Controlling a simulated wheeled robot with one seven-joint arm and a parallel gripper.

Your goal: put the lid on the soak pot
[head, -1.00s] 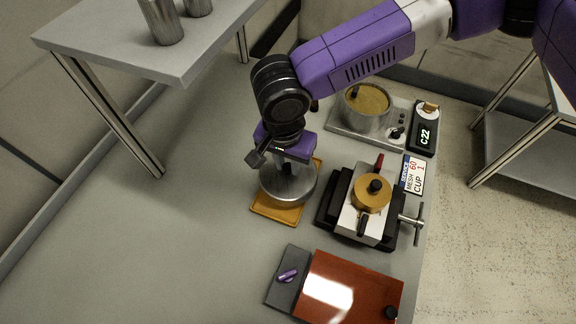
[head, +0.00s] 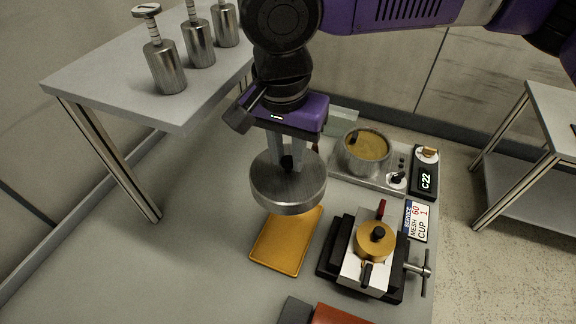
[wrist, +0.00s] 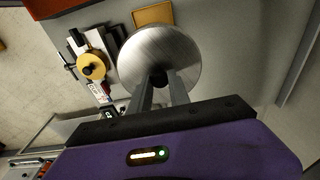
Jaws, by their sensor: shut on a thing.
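My gripper (head: 287,158) is shut on the black knob of a round steel lid (head: 288,184) and holds it above the bench, over the far-left part of the yellow mat. In the wrist view the lid (wrist: 160,57) hangs below my fingers (wrist: 160,90). The soak pot (head: 364,152) stands on a grey heater base at the back right, open on top, with tan contents and a dark thing at its inner left. The lid is apart from the pot, to its left and nearer the camera.
A yellow mat (head: 287,240) lies bare below the lid. A vise-like fixture with a brass cup (head: 375,241) stands right of it. A service card (head: 416,220) and a C22 display (head: 425,180) are at the bench's right edge. Several steel canisters (head: 199,43) stand on the left table.

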